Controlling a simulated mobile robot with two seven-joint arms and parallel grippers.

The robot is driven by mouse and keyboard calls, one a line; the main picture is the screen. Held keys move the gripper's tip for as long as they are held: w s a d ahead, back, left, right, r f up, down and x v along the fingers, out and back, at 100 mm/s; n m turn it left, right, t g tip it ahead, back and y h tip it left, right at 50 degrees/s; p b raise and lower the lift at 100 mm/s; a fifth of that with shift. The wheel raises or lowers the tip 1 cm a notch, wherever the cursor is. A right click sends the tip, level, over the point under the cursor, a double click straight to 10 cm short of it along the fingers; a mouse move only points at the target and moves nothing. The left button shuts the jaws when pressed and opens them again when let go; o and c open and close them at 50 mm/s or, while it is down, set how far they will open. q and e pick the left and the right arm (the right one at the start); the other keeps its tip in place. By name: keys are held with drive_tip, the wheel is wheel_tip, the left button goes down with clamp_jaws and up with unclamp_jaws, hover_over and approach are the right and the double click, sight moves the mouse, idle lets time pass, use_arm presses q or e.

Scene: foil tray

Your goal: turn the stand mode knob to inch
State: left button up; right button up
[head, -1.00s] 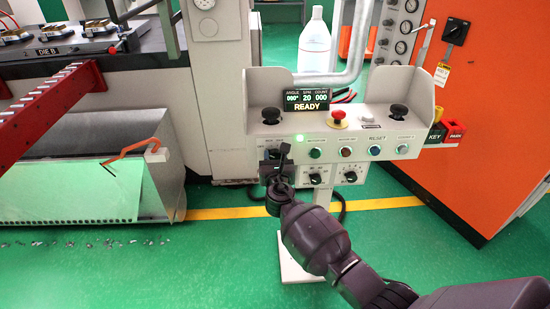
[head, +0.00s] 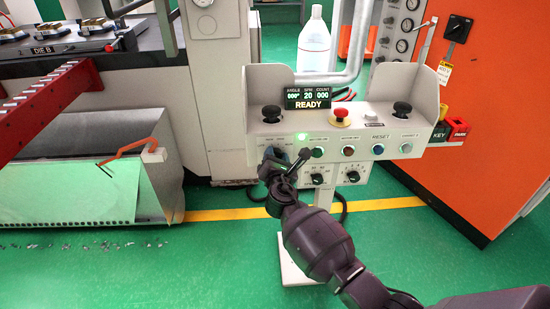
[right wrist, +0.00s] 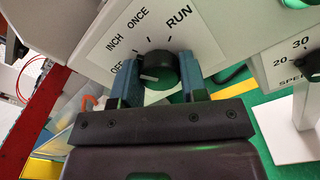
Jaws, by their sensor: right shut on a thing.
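The stand mode knob (right wrist: 166,66) is a dark round knob with a white pointer line, on a white plate labelled OFF, INCH, ONCE and RUN. In the right wrist view its pointer line lies toward the left, on the OFF side of the dial. My right gripper (right wrist: 157,76) is shut on the knob, one blue-grey finger on each side. In the head view my right gripper (head: 283,168) is at the lower left of the grey control stand (head: 345,128) and hides most of the knob. My left gripper is not in view.
A READY display (head: 306,98), a red mushroom button (head: 340,112) and several buttons sit on the stand. Two smaller dials, including the right-hand one (head: 353,173), are below. An orange cabinet (head: 480,130) stands at right. Green floor is open in front.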

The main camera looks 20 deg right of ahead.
drive_tip(key=shift+f+m, duration=0.1)
drive_tip(key=shift+m, duration=0.7)
drive_tip(key=o, duration=0.9)
drive_tip(key=shift+s, duration=0.1)
drive_tip(key=p+v, duration=0.1)
drive_tip(key=v, duration=0.9)
drive_tip(key=shift+s+a+p, duration=0.1)
drive_tip(key=shift+s+p, duration=0.25)
drive_tip(key=shift+m, duration=0.3)
